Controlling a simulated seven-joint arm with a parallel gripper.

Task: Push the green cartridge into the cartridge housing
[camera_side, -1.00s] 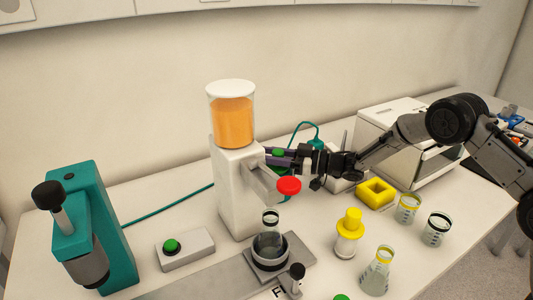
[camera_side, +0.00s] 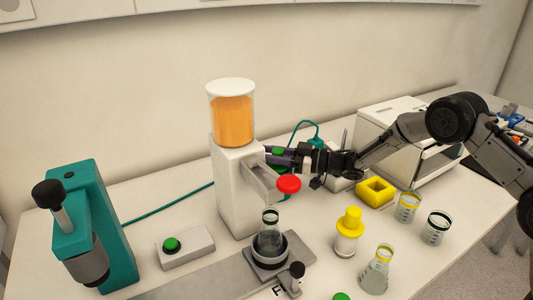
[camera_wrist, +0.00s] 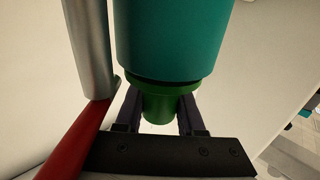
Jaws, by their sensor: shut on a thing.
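The green cartridge (camera_wrist: 160,106) is between my gripper's two fingers (camera_wrist: 160,112) in the wrist view. My gripper is shut on it. Its wider green collar meets the lower end of a teal cylinder (camera_wrist: 170,40), which looks like the cartridge housing. How deep the cartridge sits in it cannot be told. In the side view my gripper (camera_side: 284,157) reaches in from the right, beside the white juice dispenser (camera_side: 236,185). A small green patch (camera_side: 278,152) shows at the fingers. The housing is mostly hidden there.
A red knob (camera_side: 289,184) sticks out just below my gripper; in the wrist view a red part (camera_wrist: 75,140) and a silver rod (camera_wrist: 88,45) are close on the left. A flask (camera_side: 269,238) stands below. A yellow block (camera_side: 376,192) and glassware are to the right.

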